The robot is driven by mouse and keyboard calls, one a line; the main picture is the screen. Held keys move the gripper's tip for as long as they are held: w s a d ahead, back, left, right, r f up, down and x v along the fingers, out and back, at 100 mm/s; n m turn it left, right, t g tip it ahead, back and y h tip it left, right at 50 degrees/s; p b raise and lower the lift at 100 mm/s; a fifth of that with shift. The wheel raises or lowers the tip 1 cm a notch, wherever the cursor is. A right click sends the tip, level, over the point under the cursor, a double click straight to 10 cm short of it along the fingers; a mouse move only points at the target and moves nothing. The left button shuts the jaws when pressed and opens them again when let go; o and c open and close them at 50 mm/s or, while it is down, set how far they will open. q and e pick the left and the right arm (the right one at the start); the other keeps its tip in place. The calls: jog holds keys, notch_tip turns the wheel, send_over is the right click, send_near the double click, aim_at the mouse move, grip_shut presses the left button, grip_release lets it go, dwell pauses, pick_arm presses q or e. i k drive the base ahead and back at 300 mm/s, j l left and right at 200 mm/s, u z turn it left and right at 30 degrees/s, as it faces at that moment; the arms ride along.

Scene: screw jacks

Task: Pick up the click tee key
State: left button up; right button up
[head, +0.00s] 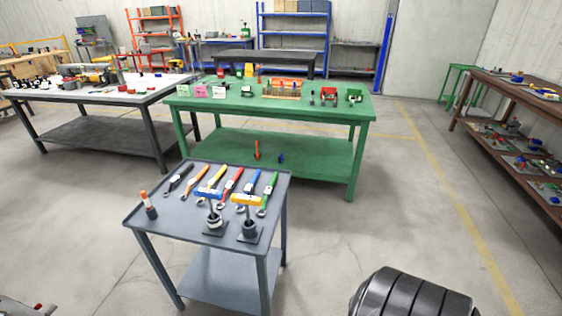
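Two T-handled tools stand upright on the small grey cart (150,211). One has a blue crossbar (209,193) and the other a yellow crossbar (247,200). Each stands at a dark screw jack with a square base, the left jack (215,226) and the right jack (249,231). I cannot tell from this view which is the click tee key, or how deep each tool sits in its jack. Neither of my grippers can be made out, and nothing touches the tools.
Several coloured wrenches, including a green one (268,193), lie behind the jacks. An orange-capped bottle (148,205) stands at the cart's left edge. A green workbench (330,116) is close behind the cart. Open floor lies to the right, before a brown shelf (500,96).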

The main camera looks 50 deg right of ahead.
aim_at(209, 194)
jog(key=z, duration=0.9)
jog(key=i+l+u, duration=0.15)
jog(key=l+u, duration=0.15)
jog(key=i+l+u, duration=0.1)
jog(key=l+u, duration=0.15)
jog(key=i+l+u, duration=0.1)
jog(key=l+u, duration=0.2)
jog(key=l, duration=0.15)
jog(key=l+u, duration=0.3)
jog(key=i+l, duration=0.05)
jog(key=l, duration=0.05)
